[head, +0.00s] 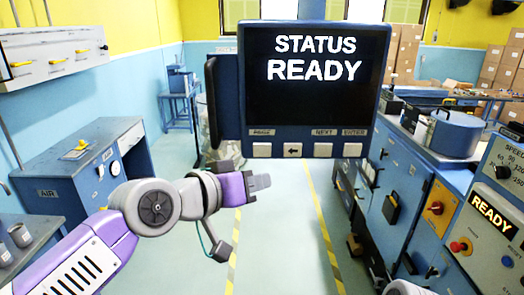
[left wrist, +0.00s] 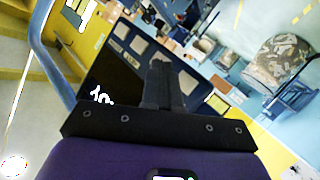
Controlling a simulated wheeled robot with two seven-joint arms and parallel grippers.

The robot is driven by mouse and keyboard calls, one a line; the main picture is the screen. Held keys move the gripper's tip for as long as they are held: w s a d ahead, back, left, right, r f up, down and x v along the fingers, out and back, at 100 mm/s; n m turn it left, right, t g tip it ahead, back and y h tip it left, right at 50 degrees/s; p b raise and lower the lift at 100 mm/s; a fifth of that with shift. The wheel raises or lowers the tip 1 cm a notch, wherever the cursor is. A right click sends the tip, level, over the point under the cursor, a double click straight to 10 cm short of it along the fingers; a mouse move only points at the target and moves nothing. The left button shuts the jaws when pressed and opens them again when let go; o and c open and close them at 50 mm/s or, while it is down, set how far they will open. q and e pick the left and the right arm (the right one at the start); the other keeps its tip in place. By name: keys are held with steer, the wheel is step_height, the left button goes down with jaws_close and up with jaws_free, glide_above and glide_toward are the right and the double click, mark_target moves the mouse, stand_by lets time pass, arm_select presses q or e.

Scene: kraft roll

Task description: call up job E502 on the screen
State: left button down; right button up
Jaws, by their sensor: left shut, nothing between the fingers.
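The screen (head: 315,75) hangs upright ahead of me and reads "STATUS READY" in white on black. Below it is a row of pale buttons: one under a label that looks like "PAGE" (head: 262,150), a left-arrow button (head: 293,150), the NEXT button (head: 323,150) and the ENTER button (head: 352,150). My left gripper (head: 262,182) is shut and empty, below the button row and apart from it in the picture. In the left wrist view the closed fingers (left wrist: 160,85) stand in front of the tilted dark screen (left wrist: 112,78) and its buttons. My right gripper does not show.
A blue cabinet (head: 75,185) with a gauge stands at the left, under a white wall panel (head: 50,55). At the right are a blue machine bench (head: 400,200), a pot (head: 455,132) and a panel with a READY display (head: 494,212). The floor between is clear.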

arm_select(q)
steer(key=p, duration=0.1)
glide_toward(269, 154)
steer(key=shift+w+d+f, duration=0.3)
steer(key=shift+w+d, duration=0.1)
steer(key=shift+d, duration=0.25)
steer(key=shift+w+d+f, duration=0.35)
steer(key=shift+w+d, duration=0.05)
steer(key=shift+d, duration=0.25)
steer(key=shift+w+d+f, duration=0.3)
steer(key=shift+w+d, duration=0.15)
steer(key=shift+d, duration=0.25)
steer(key=shift+w, duration=0.15)
stand_by(0.3)
steer(key=shift+w, duration=0.3)
steer(key=shift+w, duration=0.4)
stand_by(0.8)
steer(key=shift+s, duration=0.85)
